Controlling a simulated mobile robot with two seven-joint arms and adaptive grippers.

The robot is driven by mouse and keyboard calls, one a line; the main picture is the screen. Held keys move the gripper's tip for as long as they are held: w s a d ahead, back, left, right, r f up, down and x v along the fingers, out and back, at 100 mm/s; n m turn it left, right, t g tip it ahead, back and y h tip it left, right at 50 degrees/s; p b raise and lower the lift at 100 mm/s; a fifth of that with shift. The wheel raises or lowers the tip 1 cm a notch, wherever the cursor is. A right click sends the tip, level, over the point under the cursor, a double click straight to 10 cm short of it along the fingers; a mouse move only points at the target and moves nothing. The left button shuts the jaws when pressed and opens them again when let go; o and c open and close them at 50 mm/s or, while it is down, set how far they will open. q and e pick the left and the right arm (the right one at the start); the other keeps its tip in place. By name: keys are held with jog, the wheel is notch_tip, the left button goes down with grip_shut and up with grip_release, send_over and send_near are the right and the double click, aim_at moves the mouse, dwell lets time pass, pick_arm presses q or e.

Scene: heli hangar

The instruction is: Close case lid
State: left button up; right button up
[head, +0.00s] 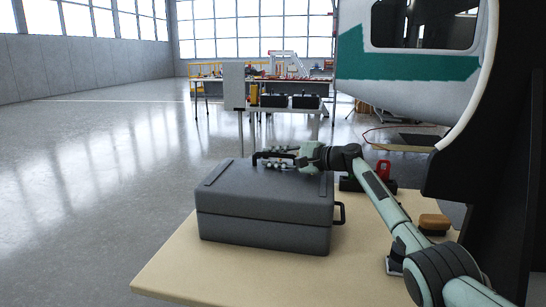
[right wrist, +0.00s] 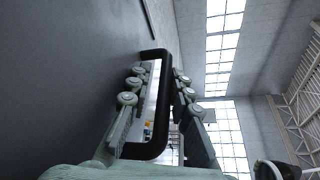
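The grey case (head: 265,208) stands on the table, its lid (head: 265,185) down on the base with a level seam along the front. My right gripper (head: 277,162) is at the top far edge of the lid. In the right wrist view its two fingers (right wrist: 160,88) are apart on either side of a black handle (right wrist: 163,105), which stands out from the grey case surface (right wrist: 75,70). I see gaps between the fingers and the handle bar. Another black handle (head: 341,214) is on the case's right side. My left gripper is out of view.
The pale tabletop (head: 190,265) is bare in front of the case. A brown-yellow object (head: 434,222) and a red item (head: 383,170) are to the right. A helicopter body (head: 400,75) and a workbench (head: 290,90) stand behind.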

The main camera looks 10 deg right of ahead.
aim_at(294, 172)
jog(key=shift+d, duration=0.1)
jog(key=v, duration=0.7)
jog(key=shift+s, duration=0.25)
